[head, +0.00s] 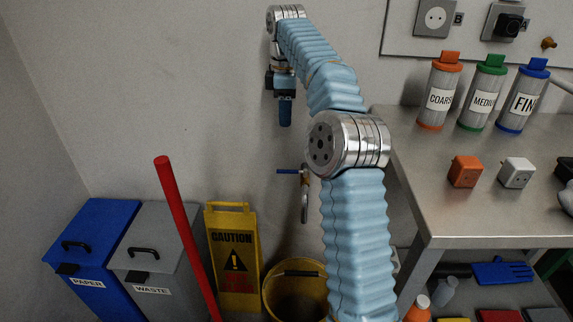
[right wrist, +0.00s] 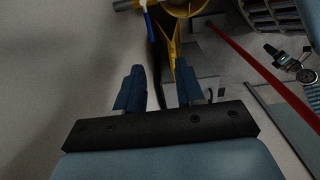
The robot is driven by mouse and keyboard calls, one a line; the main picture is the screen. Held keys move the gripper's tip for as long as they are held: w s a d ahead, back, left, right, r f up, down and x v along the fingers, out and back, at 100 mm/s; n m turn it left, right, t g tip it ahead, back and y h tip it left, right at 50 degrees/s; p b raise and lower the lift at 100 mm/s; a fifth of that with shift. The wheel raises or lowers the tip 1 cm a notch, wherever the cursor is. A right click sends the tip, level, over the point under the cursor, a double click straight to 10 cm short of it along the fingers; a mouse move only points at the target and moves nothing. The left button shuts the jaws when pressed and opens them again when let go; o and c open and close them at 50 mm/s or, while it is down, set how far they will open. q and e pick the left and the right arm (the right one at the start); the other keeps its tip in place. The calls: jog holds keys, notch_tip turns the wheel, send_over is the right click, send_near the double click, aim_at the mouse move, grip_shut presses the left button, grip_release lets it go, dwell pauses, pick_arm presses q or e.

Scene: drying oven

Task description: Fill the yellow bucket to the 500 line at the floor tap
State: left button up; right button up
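The yellow bucket (head: 283,292) stands on the floor below the tap, its right side hidden behind my right arm. Its fill lines and any water inside cannot be made out. The floor tap (head: 304,182) is on the wall above the bucket, with a blue lever (head: 287,171) pointing left. My right gripper (head: 285,122) points down near the wall, above the tap and apart from it. In the right wrist view its two dark blue fingers (right wrist: 160,88) are spread with nothing between them. The blue lever (right wrist: 152,27) and yellow bucket (right wrist: 190,8) show beyond them. My left gripper is not seen.
A yellow caution sign (head: 233,250) stands left of the bucket, then a red pole (head: 185,232), a grey waste bin (head: 158,240) and a blue paper bin (head: 92,235). A metal bench (head: 440,190) with filter canisters fills the right side.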

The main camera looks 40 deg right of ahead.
jog(key=s+a+r, duration=0.8)
jog(key=s+r, duration=0.3)
jog(key=shift+a, duration=0.4)
